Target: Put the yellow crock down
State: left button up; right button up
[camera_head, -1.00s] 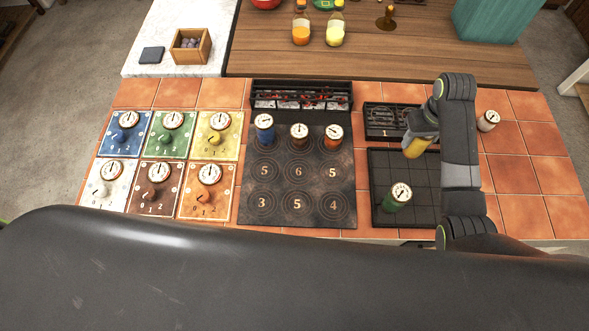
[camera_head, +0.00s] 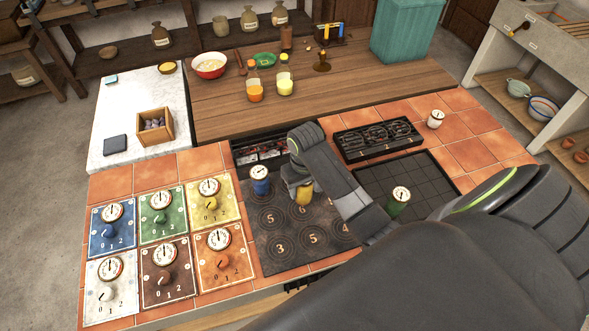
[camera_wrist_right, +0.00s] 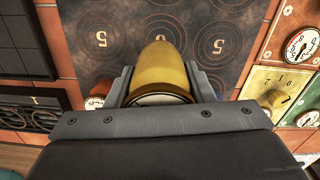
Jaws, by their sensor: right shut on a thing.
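The yellow crock (camera_head: 304,195) is between the fingers of my right gripper (camera_head: 297,183), which is shut on it. It is over the back part of the dark hot plate (camera_head: 278,255), right of the blue crock (camera_head: 260,180). In the right wrist view, the yellow crock (camera_wrist_right: 160,68) points towards the numbered rings, a finger on each side. I cannot tell whether it touches the plate. An orange-red crock (camera_wrist_right: 95,101) shows left of the gripper in that view; the blue crock shows partly at its right. My left gripper is not in view.
A green crock (camera_head: 399,203) stands on the dark gridded tray (camera_head: 430,180), and a white crock (camera_head: 435,119) on the tiles. A black grate (camera_head: 375,140) lies behind the tray. Dial panels (camera_head: 160,215) stand left of the plate. The plate's front rings look clear.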

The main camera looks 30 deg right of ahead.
aim_at(303, 199)
jog(key=shift+f, duration=0.95)
notch_tip(303, 199, down, 4)
jog(key=shift+a+r+p, duration=0.1)
jog(key=shift+r+p, duration=0.05)
jog(key=shift+p, duration=0.15)
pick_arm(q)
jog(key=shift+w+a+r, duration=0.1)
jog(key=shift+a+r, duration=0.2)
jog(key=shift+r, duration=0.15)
pick_arm(e)
jog(key=shift+f, duration=0.3)
jog(key=o, duration=1.2)
jog(key=shift+f, duration=0.15)
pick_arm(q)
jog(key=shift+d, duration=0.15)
pick_arm(e)
jog(key=shift+o, duration=0.2)
